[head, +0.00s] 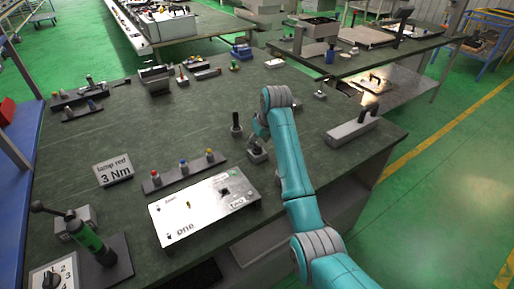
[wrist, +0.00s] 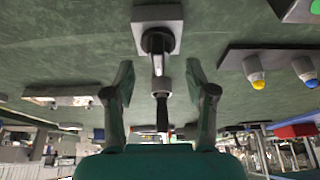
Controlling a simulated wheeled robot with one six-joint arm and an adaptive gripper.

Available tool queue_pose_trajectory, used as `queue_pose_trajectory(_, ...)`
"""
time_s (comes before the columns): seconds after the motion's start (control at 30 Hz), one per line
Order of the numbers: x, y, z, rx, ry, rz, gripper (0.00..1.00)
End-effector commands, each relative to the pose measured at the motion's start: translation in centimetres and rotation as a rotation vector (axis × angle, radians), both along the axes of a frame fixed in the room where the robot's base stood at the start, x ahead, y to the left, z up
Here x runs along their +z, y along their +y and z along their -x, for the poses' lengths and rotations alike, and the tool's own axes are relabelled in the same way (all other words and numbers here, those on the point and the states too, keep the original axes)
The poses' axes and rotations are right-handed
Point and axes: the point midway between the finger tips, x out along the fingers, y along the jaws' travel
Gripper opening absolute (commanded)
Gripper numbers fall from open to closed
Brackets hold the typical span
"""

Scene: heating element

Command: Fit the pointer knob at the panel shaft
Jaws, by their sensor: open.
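My gripper (head: 257,138) hangs over the table right of the white panel. In the wrist view its fingers (wrist: 160,78) are wide apart, with nothing clamped. In the head view the block (head: 258,156) sits under the gripper, which partly hides the knob. The white panel (head: 205,212), marked "one" and "two", carries a short brass-coloured post (head: 188,204) and a dark fitting (head: 224,190). I cannot tell which is the shaft.
A lamp rack (head: 183,175) lies left, a grey block with black handles (head: 352,130) right.

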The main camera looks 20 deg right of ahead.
Motion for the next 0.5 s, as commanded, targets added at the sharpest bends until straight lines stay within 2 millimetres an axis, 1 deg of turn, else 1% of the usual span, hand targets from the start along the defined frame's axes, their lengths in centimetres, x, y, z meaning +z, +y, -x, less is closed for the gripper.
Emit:
queue_pose_trajectory(0.03,-0.7,0.0,-0.3,-0.001,0.004,0.000,0.56)
queue_pose_trajectory(0.1,-1.6,0.0,-0.7,0.000,0.003,0.000,0.56)
queue_pose_trajectory(0.2,-2.5,0.2,-1.1,0.000,0.002,0.000,0.56)
queue_pose_trajectory(0.3,-3.0,0.2,-1.3,0.000,0.000,0.000,0.56)
queue_pose_trajectory(0.5,-3.0,0.2,-1.4,0.001,0.000,0.000,0.56)
